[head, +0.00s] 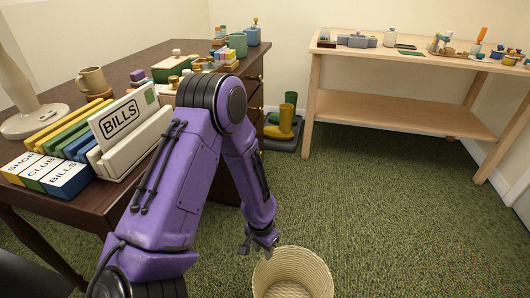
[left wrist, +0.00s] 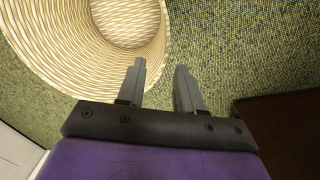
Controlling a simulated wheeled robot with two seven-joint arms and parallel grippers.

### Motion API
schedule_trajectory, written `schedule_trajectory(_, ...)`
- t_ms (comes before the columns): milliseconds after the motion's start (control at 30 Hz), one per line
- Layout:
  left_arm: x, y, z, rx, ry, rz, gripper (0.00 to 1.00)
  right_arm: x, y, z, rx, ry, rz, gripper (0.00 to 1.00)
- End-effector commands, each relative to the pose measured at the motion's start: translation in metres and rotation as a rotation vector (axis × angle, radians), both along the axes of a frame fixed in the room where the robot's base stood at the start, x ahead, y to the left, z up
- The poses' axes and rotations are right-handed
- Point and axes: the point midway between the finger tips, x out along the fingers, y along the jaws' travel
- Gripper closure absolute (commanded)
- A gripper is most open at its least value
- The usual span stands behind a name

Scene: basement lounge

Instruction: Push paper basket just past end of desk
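The paper basket (head: 293,262) is a round, cream woven bin standing on the green carpet, cut off by the bottom of the head view. It also shows in the left wrist view (left wrist: 72,62), with its mouth facing the camera. My left gripper (head: 263,246) is low, beside the basket's left rim. In the left wrist view its two fingers (left wrist: 162,82) are apart with nothing between them, and the left fingertip is close to the basket's rim; I cannot tell whether it touches. The dark wooden desk (head: 150,62) is at the left. My right gripper is not in view.
The desk carries a file holder with a BILLS card (head: 120,118), a mug (head: 93,80) and a lamp (head: 30,118). Yellow and green boots (head: 285,122) stand on a dark mat. A light wooden workbench (head: 400,110) is at the back right. The carpet (head: 380,210) right of the basket is clear.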

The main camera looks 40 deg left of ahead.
Motion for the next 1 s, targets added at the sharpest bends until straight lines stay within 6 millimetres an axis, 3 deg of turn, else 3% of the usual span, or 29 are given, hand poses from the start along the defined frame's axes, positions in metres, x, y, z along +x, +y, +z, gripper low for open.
schedule_trajectory(533,0.001,-0.008,-0.092,0.001,0.001,-0.003,0.64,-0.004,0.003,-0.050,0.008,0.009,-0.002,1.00)
schedule_trajectory(700,0.002,-0.009,-0.104,0.001,0.001,-0.004,0.64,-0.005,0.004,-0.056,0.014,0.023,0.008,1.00)
schedule_trajectory(1000,0.002,-0.010,-0.105,0.001,0.000,-0.004,0.64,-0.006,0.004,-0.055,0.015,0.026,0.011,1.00)
